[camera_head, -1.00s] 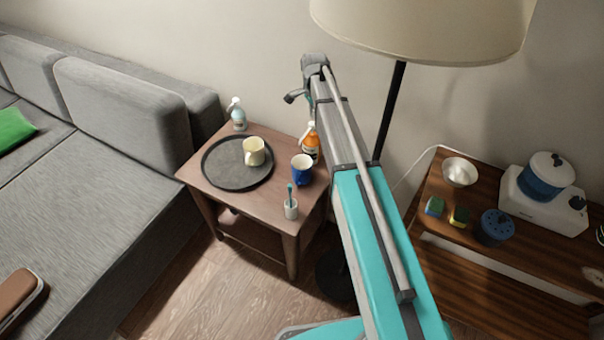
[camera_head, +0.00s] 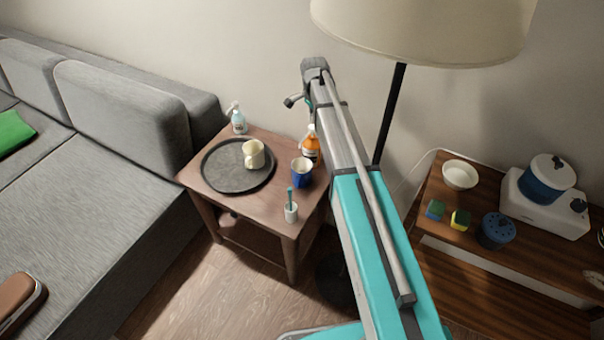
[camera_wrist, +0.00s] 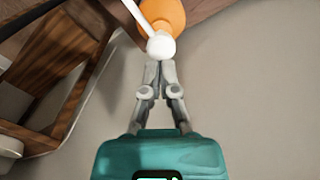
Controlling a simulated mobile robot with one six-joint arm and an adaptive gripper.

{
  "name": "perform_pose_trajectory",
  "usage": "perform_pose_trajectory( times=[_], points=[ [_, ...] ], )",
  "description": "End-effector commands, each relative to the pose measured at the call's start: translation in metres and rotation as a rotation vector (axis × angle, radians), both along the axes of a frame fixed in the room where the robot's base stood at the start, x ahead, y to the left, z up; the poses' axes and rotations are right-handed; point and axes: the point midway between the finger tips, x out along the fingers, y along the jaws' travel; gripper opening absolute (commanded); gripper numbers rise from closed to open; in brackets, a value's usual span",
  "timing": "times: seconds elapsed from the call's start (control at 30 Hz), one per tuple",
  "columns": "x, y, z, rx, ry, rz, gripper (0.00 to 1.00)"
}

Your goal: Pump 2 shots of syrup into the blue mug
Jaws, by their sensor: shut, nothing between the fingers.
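The blue mug (camera_head: 302,173) stands upright on the small wooden table, near its right edge. An orange syrup bottle (camera_head: 312,145) with a white pump stands just behind it, beside my arm. In the wrist view the orange bottle (camera_wrist: 165,14) is at the top, with its white pump head (camera_wrist: 160,46) towards the camera. My gripper (camera_wrist: 156,66) is shut and empty, its fingertips right at the pump head. I cannot tell whether they touch it. In the head view my arm hides the fingertips. The inside of the mug is not clear.
A round dark tray (camera_head: 215,178) on the table carries a cream mug (camera_head: 253,154). A clear pump bottle (camera_head: 238,120) stands behind it, and a white cup with a brush (camera_head: 291,212) at the front. A lamp (camera_head: 420,30) and a shelf (camera_head: 445,205) are on the right.

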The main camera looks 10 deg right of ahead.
Motion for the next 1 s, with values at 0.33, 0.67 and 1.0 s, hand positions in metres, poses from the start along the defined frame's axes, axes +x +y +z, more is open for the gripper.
perform_pose_trajectory(
  times=[0.33,0.67,1.0],
  points=[
    [0.0,0.0,0.0,0.0,0.0,0.0,0.0],
    [-0.0001,-0.0001,-0.0012,0.0,0.0,0.0,0.0],
    [0.0,-0.0003,-0.0095,0.0,0.0,0.0,0.0]
  ],
)
